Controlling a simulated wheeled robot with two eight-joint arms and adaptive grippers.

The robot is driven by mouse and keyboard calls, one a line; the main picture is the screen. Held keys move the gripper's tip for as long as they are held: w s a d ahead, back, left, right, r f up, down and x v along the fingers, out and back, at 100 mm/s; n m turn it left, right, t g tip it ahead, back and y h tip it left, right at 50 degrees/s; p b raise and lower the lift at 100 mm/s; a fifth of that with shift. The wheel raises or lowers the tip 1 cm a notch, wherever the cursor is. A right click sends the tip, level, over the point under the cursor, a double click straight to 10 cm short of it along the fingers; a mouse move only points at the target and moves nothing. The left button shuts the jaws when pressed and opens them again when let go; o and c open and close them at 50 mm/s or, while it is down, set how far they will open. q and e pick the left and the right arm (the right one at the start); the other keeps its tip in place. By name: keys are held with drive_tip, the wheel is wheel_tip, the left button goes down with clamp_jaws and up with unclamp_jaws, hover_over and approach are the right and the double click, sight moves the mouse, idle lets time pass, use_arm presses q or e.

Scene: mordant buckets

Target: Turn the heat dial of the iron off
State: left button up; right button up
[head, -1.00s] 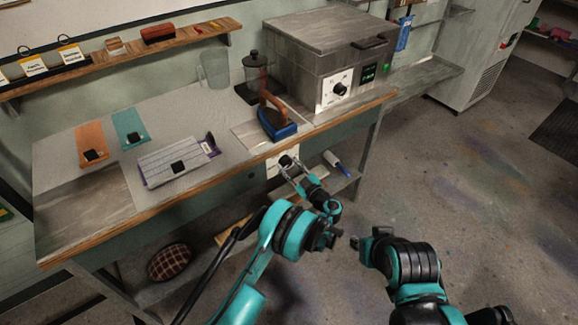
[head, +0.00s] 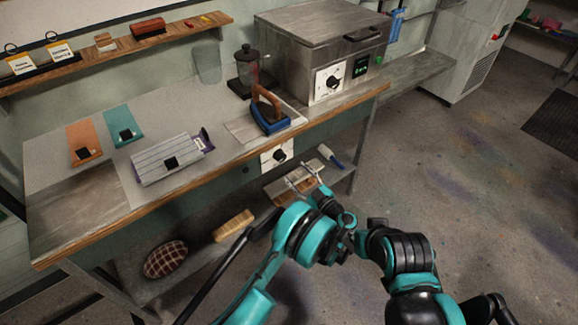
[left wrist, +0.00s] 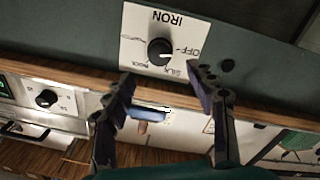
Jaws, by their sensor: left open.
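The iron's heat dial (head: 279,156) is a black knob on a white plate on the table's front. In the left wrist view the dial (left wrist: 160,51) shows upside down, with the plate reading IRON, OFF and fabric names. I cannot tell surely where its pointer stands. My left gripper (head: 304,179) is open and empty, below and right of the plate in the head view. In the left wrist view its fingers (left wrist: 162,76) are spread, with the knob between and beyond their tips, apart from them. The blue iron (head: 269,119) stands on the table. My right gripper does not show clearly.
A steel box (head: 318,55) with its own dial stands at the table's back right. The lower shelf holds a brush (head: 234,226) and a checked cushion (head: 166,259).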

use_arm(q)
drive_tip(key=v, duration=0.3)
idle(0.5)
